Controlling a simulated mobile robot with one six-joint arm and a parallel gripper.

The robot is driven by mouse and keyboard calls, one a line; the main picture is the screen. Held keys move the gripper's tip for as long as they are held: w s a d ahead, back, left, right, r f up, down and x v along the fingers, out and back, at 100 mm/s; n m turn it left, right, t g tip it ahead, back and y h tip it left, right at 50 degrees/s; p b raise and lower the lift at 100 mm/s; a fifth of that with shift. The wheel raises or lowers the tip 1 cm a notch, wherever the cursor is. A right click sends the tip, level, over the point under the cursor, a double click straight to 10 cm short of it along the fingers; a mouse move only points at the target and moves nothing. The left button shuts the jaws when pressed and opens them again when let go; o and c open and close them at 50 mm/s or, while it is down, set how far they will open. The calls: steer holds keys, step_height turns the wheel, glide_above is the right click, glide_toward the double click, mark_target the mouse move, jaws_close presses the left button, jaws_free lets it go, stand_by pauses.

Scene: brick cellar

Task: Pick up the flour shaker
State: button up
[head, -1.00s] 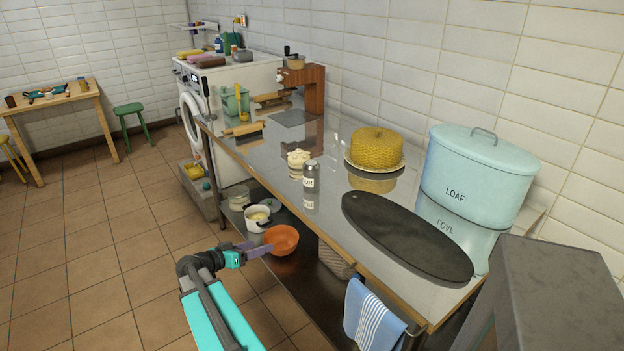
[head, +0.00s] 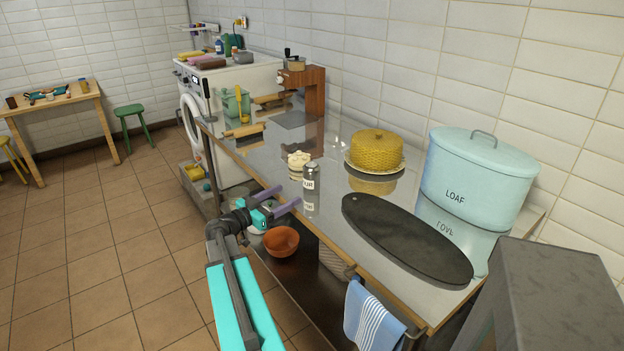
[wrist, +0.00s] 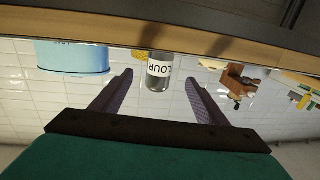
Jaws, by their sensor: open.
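The flour shaker (head: 311,175) is a small grey cylinder with a dark top and a white label. It stands upright near the front edge of the shiny worktop (head: 338,224), with its reflection below it. My gripper (head: 290,194) is open, with its purple fingers pointing toward the shaker from the front left, a short way off. Nothing is between the fingers. In the wrist view, the shaker's labelled form (wrist: 159,70) shows between and beyond the two fingertips, beneath the wooden worktop edge in the picture.
A cream-coloured stacked item (head: 297,164) stands close behind the shaker to the left. A dark oval board (head: 405,238) lies to the right. A yellow cake-like dome (head: 376,146) and a blue LOAF bin (head: 476,178) stand behind. An orange bowl (head: 281,241) sits on the lower shelf.

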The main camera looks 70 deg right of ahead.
mark_target(305, 184)
steer(key=shift+p+x, duration=1)
steer(key=shift+x, duration=2.95)
steer(key=shift+d, duration=0.1)
steer(key=shift+r+p+x, duration=0.2)
steer(key=shift+p+x, duration=1)
steer(key=shift+x, duration=0.7)
steer(key=shift+s+d+f, duration=0.1)
steer(key=shift+s+d, duration=0.15)
steer(key=shift+d, duration=0.35)
steer(key=c, duration=1.2)
